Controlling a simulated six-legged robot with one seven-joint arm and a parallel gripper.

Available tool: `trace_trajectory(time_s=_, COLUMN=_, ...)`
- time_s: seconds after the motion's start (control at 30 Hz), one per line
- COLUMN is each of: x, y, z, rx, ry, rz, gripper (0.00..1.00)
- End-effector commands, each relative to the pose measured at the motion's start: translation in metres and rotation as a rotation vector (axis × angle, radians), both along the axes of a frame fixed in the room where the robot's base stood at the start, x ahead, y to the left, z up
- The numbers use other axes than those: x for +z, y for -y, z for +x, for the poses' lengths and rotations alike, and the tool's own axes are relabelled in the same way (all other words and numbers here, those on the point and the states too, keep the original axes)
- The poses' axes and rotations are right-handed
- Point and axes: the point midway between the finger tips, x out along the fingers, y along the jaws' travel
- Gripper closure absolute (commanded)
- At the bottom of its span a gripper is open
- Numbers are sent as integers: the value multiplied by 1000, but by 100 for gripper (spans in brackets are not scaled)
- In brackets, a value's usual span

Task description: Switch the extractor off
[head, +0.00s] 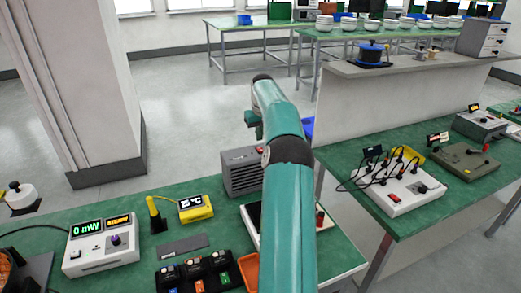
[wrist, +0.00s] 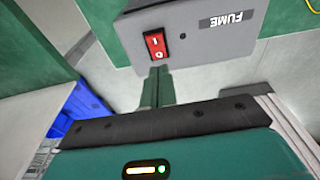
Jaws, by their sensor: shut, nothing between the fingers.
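The extractor is a grey box with a slotted front (head: 241,176), standing on the green bench behind my arm in the head view. In the wrist view its grey face (wrist: 205,38) carries a FUME label and a red rocker switch (wrist: 156,45) marked I and 0. My gripper (wrist: 158,72) is shut and empty. Its tip shows right at the 0 end of the switch; I cannot tell if it touches. Which side of the rocker is pressed in is unclear.
A second bench (head: 350,205) with instruments is at right. A blue bin (wrist: 85,108) lies beyond the gripper.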

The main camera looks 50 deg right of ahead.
Motion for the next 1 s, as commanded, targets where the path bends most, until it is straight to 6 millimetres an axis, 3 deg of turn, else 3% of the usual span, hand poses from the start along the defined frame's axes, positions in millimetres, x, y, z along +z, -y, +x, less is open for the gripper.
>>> trace_trajectory(time_s=0.5, x=35, y=0, z=0, rx=0, ry=2, rz=-1, gripper=100)
trace_trajectory(time_s=1.0, x=35, y=0, z=0, rx=0, ry=1, rz=-1, gripper=100)
